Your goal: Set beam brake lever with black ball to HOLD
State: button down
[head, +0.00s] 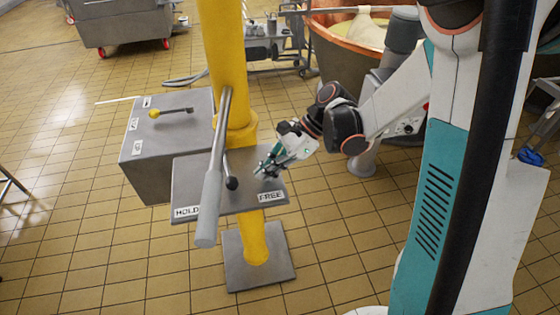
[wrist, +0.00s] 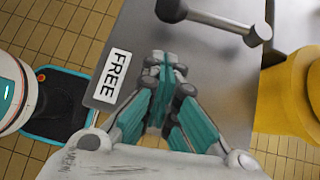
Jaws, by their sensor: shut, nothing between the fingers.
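The beam brake lever is a short grey rod (wrist: 218,22) with a dark ball at its end. In the head view the black ball (head: 232,184) lies between the HOLD label (head: 187,212) and the FREE label (head: 271,196), pointing to the plate's front edge. In the wrist view the ball (wrist: 170,9) is at the top. The FREE label (wrist: 114,76) is left of my fingers. My gripper (head: 266,170) is shut and empty over the plate's right part, on the FREE side of the ball and apart from it. It fills the wrist view's lower middle (wrist: 164,75).
A long bar with a grey grip (head: 208,205) slants across the plate (head: 180,180), left of the ball. The yellow column (head: 226,60) rises behind. A grey box with a yellow-ball lever (head: 155,113) stands left. A copper vat (head: 345,55) is behind my arm.

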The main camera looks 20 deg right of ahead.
aim_at(231, 184)
jog(key=shift+s+a+b, duration=0.15)
jog(key=shift+a+b, duration=0.15)
jog(key=shift+a, duration=1.7)
jog(key=shift+s+a+m+t, duration=0.3)
jog(key=shift+a+m, duration=0.1)
jog(key=shift+m, duration=0.1)
jog(key=shift+a, duration=0.1)
jog(key=shift+s+a+m+t, duration=0.15)
jog(key=shift+a+m+t, duration=0.15)
jog(key=shift+s+a+b, duration=0.15)
jog(key=shift+s+a, duration=0.05)
jog(key=shift+a, duration=0.6)
jog(key=shift+s+a+b, duration=0.15)
jog(key=shift+s+a, duration=0.05)
jog(key=shift+a, duration=1.3)
